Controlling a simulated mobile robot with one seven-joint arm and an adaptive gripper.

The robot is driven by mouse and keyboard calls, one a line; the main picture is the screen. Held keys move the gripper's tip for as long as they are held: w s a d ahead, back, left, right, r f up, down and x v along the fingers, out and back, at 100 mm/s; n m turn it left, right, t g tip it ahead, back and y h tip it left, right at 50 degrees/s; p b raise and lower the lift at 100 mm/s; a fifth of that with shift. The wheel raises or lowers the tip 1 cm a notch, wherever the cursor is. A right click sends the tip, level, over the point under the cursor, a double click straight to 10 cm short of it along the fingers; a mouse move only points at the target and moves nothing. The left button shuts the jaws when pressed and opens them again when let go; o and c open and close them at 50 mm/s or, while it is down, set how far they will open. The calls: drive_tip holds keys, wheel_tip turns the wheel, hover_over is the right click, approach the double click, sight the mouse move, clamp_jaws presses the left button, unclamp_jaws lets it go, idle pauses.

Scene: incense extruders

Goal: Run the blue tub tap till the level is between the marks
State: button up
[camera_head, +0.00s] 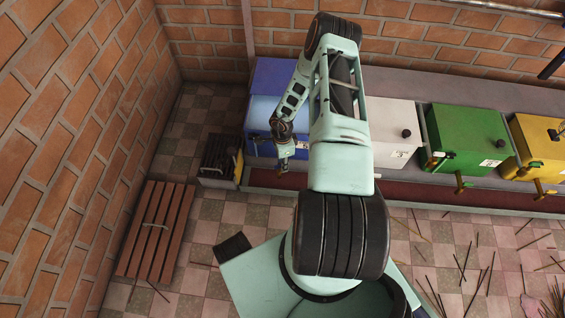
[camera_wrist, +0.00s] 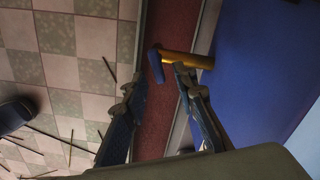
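The blue tub (camera_head: 272,88) stands at the left end of the row, partly hidden behind my arm; its blue side also fills the right of the wrist view (camera_wrist: 250,75). Its brass tap (camera_wrist: 190,60) sticks out leftward and ends in a blue handle (camera_wrist: 156,66). My gripper (camera_wrist: 158,82) is open, its two fingers apart and pointing at the tap. The handle lies just beyond the gap between the fingertips; I cannot tell whether a finger touches it. In the head view my gripper (camera_head: 285,150) is at the tub's front. The level and marks cannot be made out.
White (camera_head: 395,125), green (camera_head: 468,135) and yellow (camera_head: 540,145) tubs stand to the right. A dark crate (camera_head: 218,152) is left of the blue tub. A slatted wooden board (camera_head: 155,230) lies by the left wall. Thin sticks litter the tiled floor.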

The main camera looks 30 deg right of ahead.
clamp_jaws()
drive_tip(key=shift+s+a+m+p, duration=0.15)
drive_tip(key=shift+m+p, duration=0.1)
drive_tip(key=shift+m, duration=1)
drive_tip(key=shift+s+d+m+p, duration=0.1)
drive_tip(key=shift+s+m+p, duration=0.1)
drive_tip(key=shift+m, duration=1.05)
unclamp_jaws()
wheel_tip(320, 180, up, 12)
